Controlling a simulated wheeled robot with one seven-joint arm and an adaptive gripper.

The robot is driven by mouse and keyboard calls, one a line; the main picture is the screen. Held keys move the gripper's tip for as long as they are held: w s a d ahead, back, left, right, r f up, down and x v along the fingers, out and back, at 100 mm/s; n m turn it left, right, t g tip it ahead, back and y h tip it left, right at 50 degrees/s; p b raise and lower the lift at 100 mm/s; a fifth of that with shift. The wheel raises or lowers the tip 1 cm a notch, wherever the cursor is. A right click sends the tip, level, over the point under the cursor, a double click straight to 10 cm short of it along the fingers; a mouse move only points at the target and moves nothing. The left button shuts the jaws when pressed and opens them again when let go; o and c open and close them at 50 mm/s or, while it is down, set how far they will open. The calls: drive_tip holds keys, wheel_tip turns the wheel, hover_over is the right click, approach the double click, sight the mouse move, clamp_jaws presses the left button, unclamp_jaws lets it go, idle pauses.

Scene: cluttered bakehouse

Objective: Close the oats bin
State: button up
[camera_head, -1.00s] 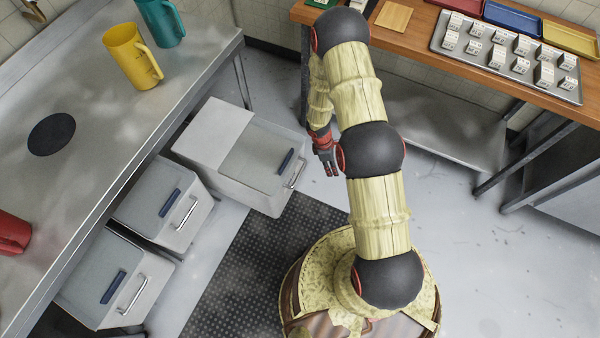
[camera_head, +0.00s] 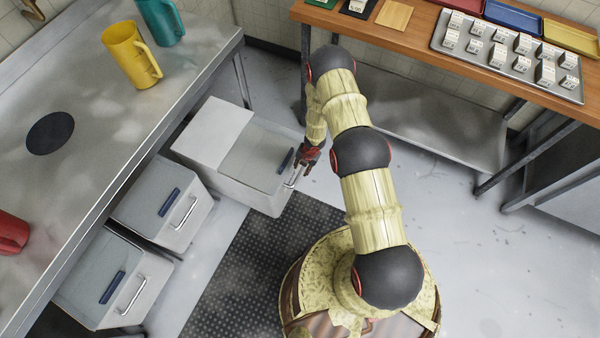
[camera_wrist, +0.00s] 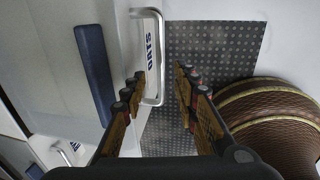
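The oats bin (camera_head: 235,188) is a pale grey bin pulled out from under the steel counter, farther out than the two bins beside it. Its top has an opaque white rear part and a clear front part with a dark blue grip (camera_head: 287,161). In the wrist view, its front (camera_wrist: 125,45) reads "OATS" and carries a metal bar handle (camera_wrist: 160,55). My gripper (camera_head: 297,172) is at this front, by the handle. In the wrist view, my gripper (camera_wrist: 160,88) is open, with the lower end of the handle between its fingertips; contact cannot be told.
Two similar bins (camera_head: 178,237) (camera_head: 95,310) stand under the steel counter (camera_head: 90,120) to the left. A dark textured mat (camera_head: 250,270) lies on the floor before them. A wooden table (camera_head: 415,35) with a loaded tray stands at the back right. Grey floor on the right is clear.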

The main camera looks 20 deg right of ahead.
sight(299, 173)
drive_tip(key=shift+w+a+f+b, duration=0.1)
drive_tip(key=shift+f+b, duration=0.15)
drive_tip(key=shift+f, duration=0.65)
drive_tip(key=shift+w+a+f+b, duration=0.15)
drive_tip(key=shift+f+b, duration=0.05)
drive_tip(key=shift+f, duration=0.75)
drive_tip(key=shift+w+a+f+b, duration=0.1)
drive_tip(key=shift+f+b, duration=0.15)
drive_tip(key=shift+f, duration=0.65)
drive_tip(key=shift+c, duration=1.4)
clamp_jaws()
